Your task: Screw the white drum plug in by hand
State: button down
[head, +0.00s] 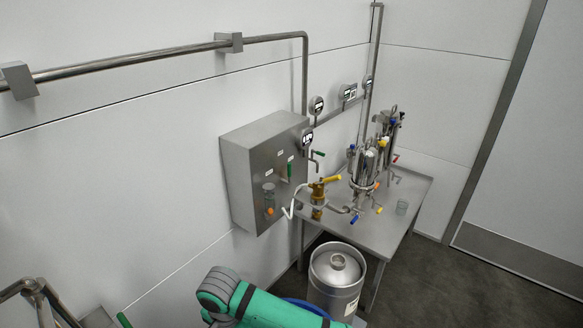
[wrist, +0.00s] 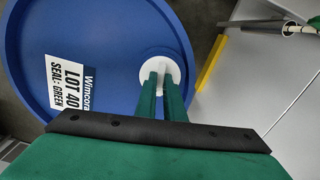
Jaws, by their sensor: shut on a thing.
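The white drum plug (wrist: 159,66) is a round white piece near the rim of the blue drum (wrist: 100,40) in the wrist view. My gripper (wrist: 163,78) has its two green fingers closed together at the plug, and they hide its middle. Whether the plug sits flush in its opening cannot be told. The drum top carries a white label reading "LOT 40" and "SEAL: GREEN". In the head view only a blue edge of the drum (head: 303,305) shows behind my green arm. The gripper and plug are hidden there.
A steel keg (head: 335,283) stands close to the drum. Behind it is a steel table (head: 410,215) with tanks and valves. A grey control box (head: 262,170) hangs on the wall. A yellow strip (wrist: 211,63) lies beside the drum. Dark floor is open at right.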

jog(key=shift+m, duration=0.6)
jog(key=shift+m, duration=1.7)
jog(key=m, duration=0.2)
jog(key=shift+m, duration=0.7)
